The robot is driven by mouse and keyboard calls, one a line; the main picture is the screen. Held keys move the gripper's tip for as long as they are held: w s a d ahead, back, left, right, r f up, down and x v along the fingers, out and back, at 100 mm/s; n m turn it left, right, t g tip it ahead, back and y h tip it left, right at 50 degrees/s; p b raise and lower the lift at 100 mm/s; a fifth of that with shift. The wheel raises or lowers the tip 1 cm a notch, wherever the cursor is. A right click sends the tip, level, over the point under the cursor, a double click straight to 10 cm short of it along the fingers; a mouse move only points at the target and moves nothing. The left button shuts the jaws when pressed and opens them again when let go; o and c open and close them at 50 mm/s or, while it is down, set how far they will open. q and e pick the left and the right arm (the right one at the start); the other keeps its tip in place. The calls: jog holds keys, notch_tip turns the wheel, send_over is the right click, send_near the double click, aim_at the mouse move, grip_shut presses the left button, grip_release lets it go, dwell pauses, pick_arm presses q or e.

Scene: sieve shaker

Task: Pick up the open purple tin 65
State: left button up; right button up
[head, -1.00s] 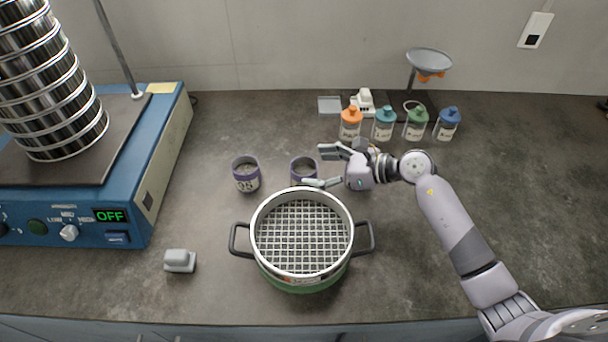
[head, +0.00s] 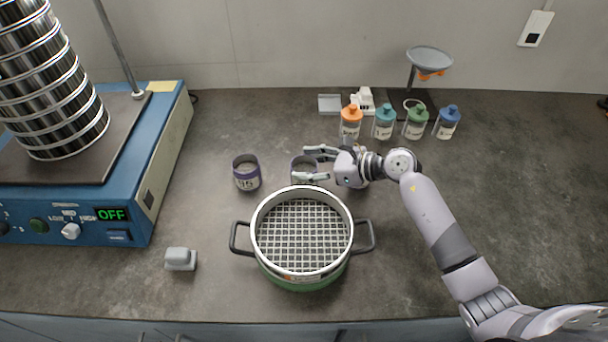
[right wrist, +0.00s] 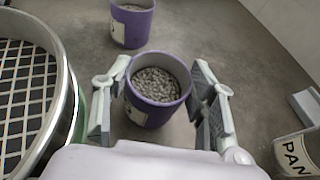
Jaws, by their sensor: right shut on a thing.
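An open purple tin (head: 296,168) stands upright on the bench behind the sieve, filled with grey pebbly grains in the right wrist view (right wrist: 158,88). My right gripper (head: 309,164) reaches in from the right and is shut on this tin, one finger on each side. Its fingers also flank the tin in the right wrist view (right wrist: 160,78). The number on the held tin cannot be read. A second open purple tin (head: 246,174) with a pale label stands to its left, apart from the gripper; it also shows at the top of the right wrist view (right wrist: 132,24). My left gripper is not in view.
A green-based sieve pan (head: 303,280) with two black handles stands close in front of the held tin. Capped bottles, including an orange-capped one (head: 351,120), stand behind right. The blue shaker (head: 165,150) is at left, showing OFF. A grey block (head: 180,259) lies front left.

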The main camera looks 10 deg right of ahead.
jog(key=c, duration=0.6)
jog(key=shift+r, duration=0.1)
